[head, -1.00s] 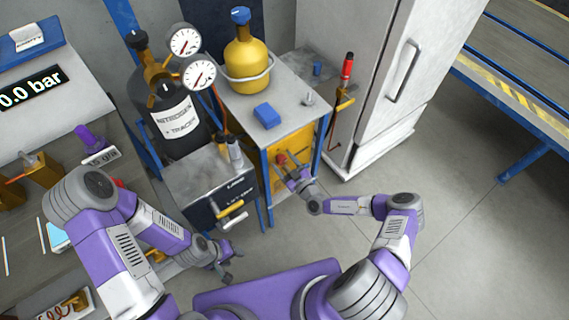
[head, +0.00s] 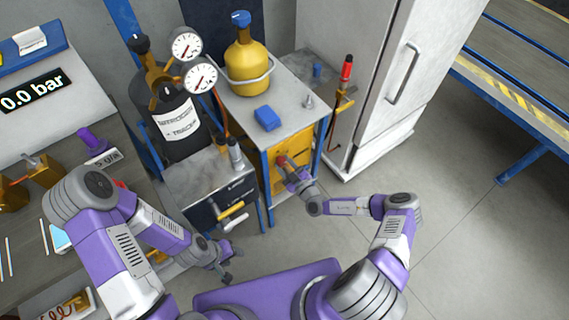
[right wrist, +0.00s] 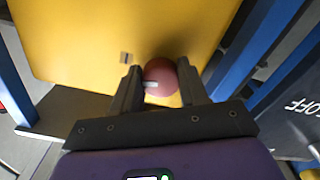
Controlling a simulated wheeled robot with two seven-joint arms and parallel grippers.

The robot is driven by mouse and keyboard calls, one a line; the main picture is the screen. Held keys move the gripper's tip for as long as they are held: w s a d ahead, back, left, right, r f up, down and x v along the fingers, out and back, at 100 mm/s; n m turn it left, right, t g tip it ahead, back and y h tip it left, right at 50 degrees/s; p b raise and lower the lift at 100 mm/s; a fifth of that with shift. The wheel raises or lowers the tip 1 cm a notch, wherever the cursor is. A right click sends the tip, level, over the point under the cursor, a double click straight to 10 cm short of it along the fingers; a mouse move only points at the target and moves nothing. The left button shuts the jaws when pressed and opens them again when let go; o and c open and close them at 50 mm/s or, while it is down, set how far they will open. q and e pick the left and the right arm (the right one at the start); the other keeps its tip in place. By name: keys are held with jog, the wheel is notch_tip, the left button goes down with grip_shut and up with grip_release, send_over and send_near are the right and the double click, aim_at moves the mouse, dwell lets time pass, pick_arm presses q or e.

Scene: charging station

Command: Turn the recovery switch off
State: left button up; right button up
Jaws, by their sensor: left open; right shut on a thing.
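The recovery switch is a red round knob (right wrist: 161,78) on the front of the yellow recovery machine (head: 292,165), which sits inside a blue-legged cart. My right gripper (right wrist: 160,86) has its two fingers on either side of the knob and is shut on it. In the head view my right gripper (head: 288,170) reaches the yellow front and mostly covers the knob. A small label (right wrist: 126,58) is on the yellow panel beside the knob. My left gripper (head: 228,268) is open and empty, low in front of the workbench, away from the cart.
The cart top (head: 283,92) holds a yellow bottle (head: 248,68) and a blue block (head: 267,118). A grey-black nitrogen cylinder (head: 180,125) with gauges and a cart with yellow and white handles (head: 231,213) stand left. A white cabinet (head: 385,75) stands right. The floor at right is clear.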

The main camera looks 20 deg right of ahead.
jog(key=n+p, duration=0.1)
jog(key=n, duration=0.2)
jog(key=shift+d+r+n+p, duration=0.1)
jog(key=shift+n+p, duration=0.2)
jog(key=shift+p, duration=0.1)
jog(key=n+p, duration=0.2)
jog(key=n, duration=0.2)
jog(key=shift+r+n, duration=0.1)
jog(key=shift+n, duration=0.2)
jog(key=n+p, duration=0.1)
jog(key=n, duration=0.2)
jog(key=shift+n, duration=0.3)
jog(key=shift+r+n+p, duration=0.1)
jog(key=shift+n+p, duration=0.75)
jog(key=shift+n, duration=0.95)
jog(key=o, duration=1.1)
jog(key=shift+c, duration=0.2)
